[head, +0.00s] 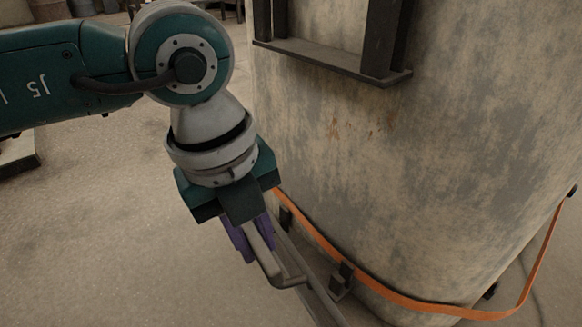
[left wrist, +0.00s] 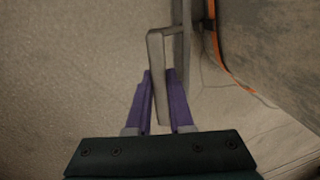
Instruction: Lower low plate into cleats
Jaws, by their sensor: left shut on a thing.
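The low plate (head: 322,297) shows nearly edge-on as a long grey strip beside the foot of the big vessel. Its bent bar handle (head: 270,262) sticks out toward my left gripper (head: 250,240), whose purple fingers are shut on it. In the left wrist view the handle (left wrist: 157,70) passes between the fingertips (left wrist: 160,85), with the plate (left wrist: 182,45) beyond it. Dark cleats stand out at the vessel's lower wall, one nearer (head: 341,279) and one farther (head: 285,217). I cannot tell whether the plate sits in them. My right gripper is not in view.
The large worn vessel (head: 450,150) fills the right side, with a dark bracket frame (head: 335,58) higher on its wall. An orange band (head: 400,299) runs round its base and hangs loose at the right.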

